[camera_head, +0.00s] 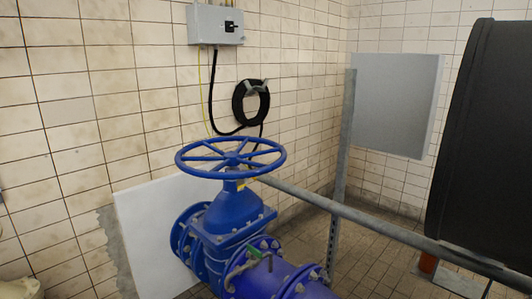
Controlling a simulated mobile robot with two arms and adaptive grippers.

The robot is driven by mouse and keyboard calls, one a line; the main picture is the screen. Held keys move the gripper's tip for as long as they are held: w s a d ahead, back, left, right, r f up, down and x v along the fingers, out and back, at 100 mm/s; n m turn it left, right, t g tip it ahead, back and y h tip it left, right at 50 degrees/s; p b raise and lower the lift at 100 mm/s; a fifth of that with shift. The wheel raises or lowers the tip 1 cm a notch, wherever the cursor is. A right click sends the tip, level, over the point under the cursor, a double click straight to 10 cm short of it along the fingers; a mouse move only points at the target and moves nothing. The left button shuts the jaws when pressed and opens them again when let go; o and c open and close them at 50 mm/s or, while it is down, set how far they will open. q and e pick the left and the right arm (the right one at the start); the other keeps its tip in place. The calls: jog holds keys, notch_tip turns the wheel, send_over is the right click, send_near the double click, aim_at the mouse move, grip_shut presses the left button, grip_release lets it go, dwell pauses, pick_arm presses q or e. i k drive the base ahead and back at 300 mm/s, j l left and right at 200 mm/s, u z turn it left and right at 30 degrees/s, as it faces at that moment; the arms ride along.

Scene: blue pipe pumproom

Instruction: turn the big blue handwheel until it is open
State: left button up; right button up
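The big blue handwheel (231,170) lies flat, rim roughly level, on top of a blue gate valve (229,222) in the camera_head view. It has several spokes running to a hub in the middle. The valve sits in a blue pipe (285,284) with bolted flanges that runs toward the bottom of the picture. How far the wheel is turned cannot be told. Neither of my grippers shows, and nothing is touching the wheel.
A large black cylinder (487,140) stands at the right. A grey switch box (216,24) and a coiled black cable (250,103) are on the tiled wall behind.

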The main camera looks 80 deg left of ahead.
aim_at(232, 158)
jog(key=u, duration=3)
jog(key=i+j, duration=0.25)
